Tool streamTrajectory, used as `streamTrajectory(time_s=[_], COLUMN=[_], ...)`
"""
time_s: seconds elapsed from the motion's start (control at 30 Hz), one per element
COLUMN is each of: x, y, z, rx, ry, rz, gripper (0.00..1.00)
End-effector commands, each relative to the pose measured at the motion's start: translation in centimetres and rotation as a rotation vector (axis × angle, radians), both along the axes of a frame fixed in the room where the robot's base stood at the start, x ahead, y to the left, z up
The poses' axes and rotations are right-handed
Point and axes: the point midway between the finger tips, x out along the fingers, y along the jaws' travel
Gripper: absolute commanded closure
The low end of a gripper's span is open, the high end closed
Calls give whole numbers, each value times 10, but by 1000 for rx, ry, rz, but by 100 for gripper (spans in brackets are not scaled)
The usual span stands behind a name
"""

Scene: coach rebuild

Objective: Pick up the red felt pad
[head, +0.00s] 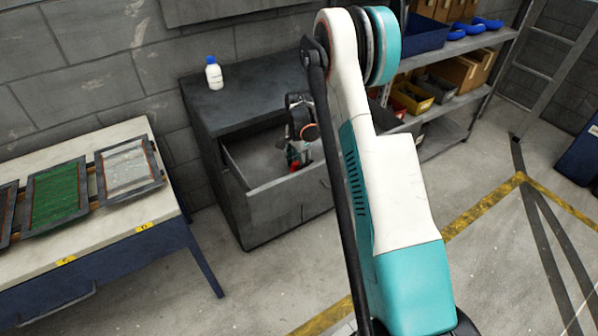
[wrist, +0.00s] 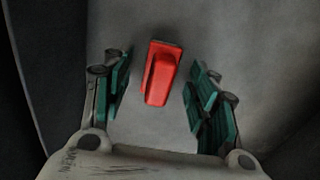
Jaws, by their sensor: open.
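The red felt pad (wrist: 160,78) lies on the grey floor of the open drawer, seen in the wrist view between and slightly beyond my fingers. It looks like a red block with a darker edge at its far end. My gripper (wrist: 160,95) is open, with a green-padded finger on each side of the pad and a gap on both sides. In the head view my gripper (head: 298,158) reaches down into the drawer (head: 262,197), and a bit of red shows beside it. Whether the fingers are level with the pad is unclear.
The drawer belongs to a dark cabinet (head: 235,98) with a white bottle (head: 214,74) on top. The drawer's walls surround my gripper closely. A workbench (head: 120,225) with framed panels stands at left. Shelves (head: 450,100) with bins stand behind at right.

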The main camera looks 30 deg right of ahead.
Motion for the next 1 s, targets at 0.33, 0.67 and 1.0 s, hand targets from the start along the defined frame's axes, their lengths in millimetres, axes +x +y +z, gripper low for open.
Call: streamTrajectory(time_s=[0.33,0.67,1.0], x=[0,0,0], y=[0,0,0], z=[-11,-11,-2], rx=[0,0,0], ry=[0,0,0], rz=[0,0,0], gripper=[53,94,94])
